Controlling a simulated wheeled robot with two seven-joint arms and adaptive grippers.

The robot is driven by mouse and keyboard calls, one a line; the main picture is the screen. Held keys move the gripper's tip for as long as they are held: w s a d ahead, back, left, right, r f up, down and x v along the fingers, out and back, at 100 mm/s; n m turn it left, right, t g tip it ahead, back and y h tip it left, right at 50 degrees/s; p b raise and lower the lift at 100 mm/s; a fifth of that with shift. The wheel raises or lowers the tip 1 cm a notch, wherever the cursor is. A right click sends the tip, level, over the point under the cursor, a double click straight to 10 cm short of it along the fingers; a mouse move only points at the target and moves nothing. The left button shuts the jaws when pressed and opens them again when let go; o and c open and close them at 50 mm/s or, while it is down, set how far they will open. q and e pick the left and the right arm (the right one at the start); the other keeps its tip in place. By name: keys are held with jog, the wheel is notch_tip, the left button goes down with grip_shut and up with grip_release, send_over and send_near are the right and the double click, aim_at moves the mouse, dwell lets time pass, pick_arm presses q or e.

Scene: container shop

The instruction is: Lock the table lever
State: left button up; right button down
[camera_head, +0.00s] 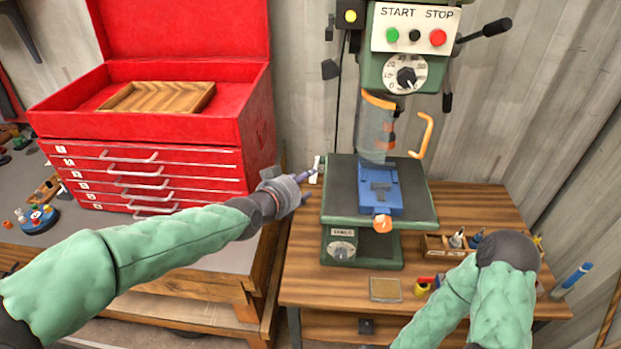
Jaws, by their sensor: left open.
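The green drill press has a flat, dark table (341,190) with a blue vise (380,190) on it. A small pale lever (318,167) sticks up at the left edge of this table; I take it for the table lever. Whether it is locked cannot be told. My left gripper (308,187) is open and empty, just left of the table, with its fingers pointing right toward the lever. Whether a finger touches the lever is unclear. My right arm is bent at the lower right, and its gripper does not show.
A red tool chest (165,170) stands on the left bench. On the wooden workbench (470,203) are a parts tray (432,245), a small flat box (385,289) and a blue marker-like tool (574,277). An orange-edged guard (376,125) hangs above the vise.

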aim_at(311, 178)
pick_arm(q)
jog(key=shift+b+x, duration=0.3)
jog(key=shift+x, duration=2.4)
jog(key=shift+d, duration=0.1)
